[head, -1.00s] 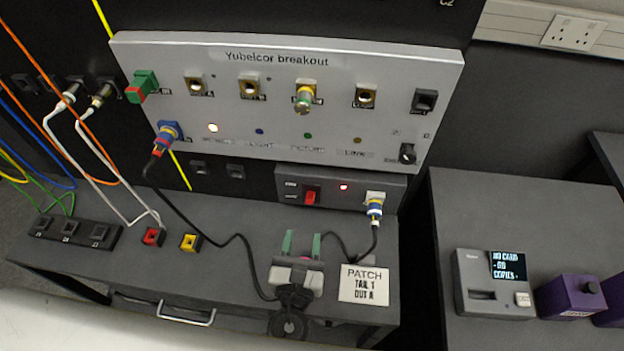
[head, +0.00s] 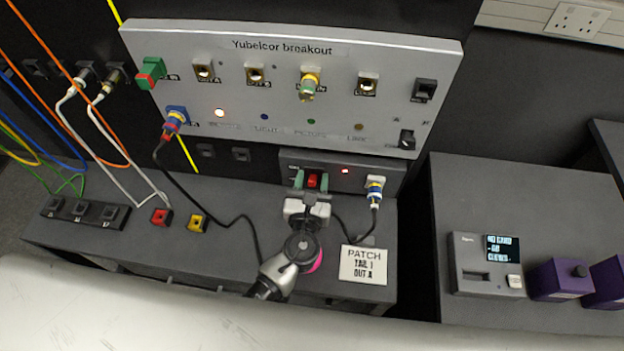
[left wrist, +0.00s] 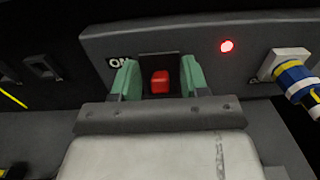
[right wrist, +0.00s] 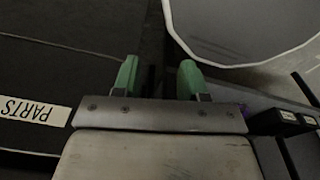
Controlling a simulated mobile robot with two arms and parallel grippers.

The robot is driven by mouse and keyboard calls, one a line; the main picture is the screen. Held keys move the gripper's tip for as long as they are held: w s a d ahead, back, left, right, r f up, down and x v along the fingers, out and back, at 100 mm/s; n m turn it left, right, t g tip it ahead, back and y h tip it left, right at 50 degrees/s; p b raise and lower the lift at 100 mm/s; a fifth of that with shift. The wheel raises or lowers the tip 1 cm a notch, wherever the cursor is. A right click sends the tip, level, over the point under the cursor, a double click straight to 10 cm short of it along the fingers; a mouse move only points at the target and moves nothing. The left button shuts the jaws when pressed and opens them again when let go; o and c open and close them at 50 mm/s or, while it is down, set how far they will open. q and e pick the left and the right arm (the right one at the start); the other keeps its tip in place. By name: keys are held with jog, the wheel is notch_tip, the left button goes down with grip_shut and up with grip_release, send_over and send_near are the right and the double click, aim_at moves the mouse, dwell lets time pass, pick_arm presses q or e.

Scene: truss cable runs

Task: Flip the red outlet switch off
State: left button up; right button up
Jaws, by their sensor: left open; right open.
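The red outlet switch (head: 312,181) is on the front of a grey outlet box (head: 366,182) below the breakout panel. In the left wrist view the red switch (left wrist: 160,82) shows in a black recess, beside an "ON" label (left wrist: 118,62). A red lamp (left wrist: 226,46) glows to its right. My left gripper (head: 311,177) is open in front of the switch. In its wrist view the green fingers (left wrist: 158,74) stand either side of the switch; I cannot tell whether they touch it. My right gripper (right wrist: 158,72) is open and empty, away from the switch.
A blue-and-white plug (head: 375,188) with a black cable sits in the outlet box, right of the switch. The breakout panel (head: 290,75) overhangs above. A "PATCH" card (head: 363,265) lies on the bench. A "PARTS" label (right wrist: 33,110) shows beside my right gripper.

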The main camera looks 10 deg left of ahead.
pick_arm(q)
grip_shut()
jog(key=shift+f+b, duration=0.15)
jog(key=shift+b, duration=0.2)
jog(key=t+b, duration=0.1)
jog(key=b, duration=0.3)
jog(key=f+t+b, duration=0.1)
jog(key=b, duration=0.4)
jog(key=t+b, duration=0.2)
jog(key=b, duration=0.2)
jog(key=shift+s+f, duration=0.25)
jog(key=shift+r+b, duration=0.25)
jog(key=shift+b, duration=0.3)
grip_release()
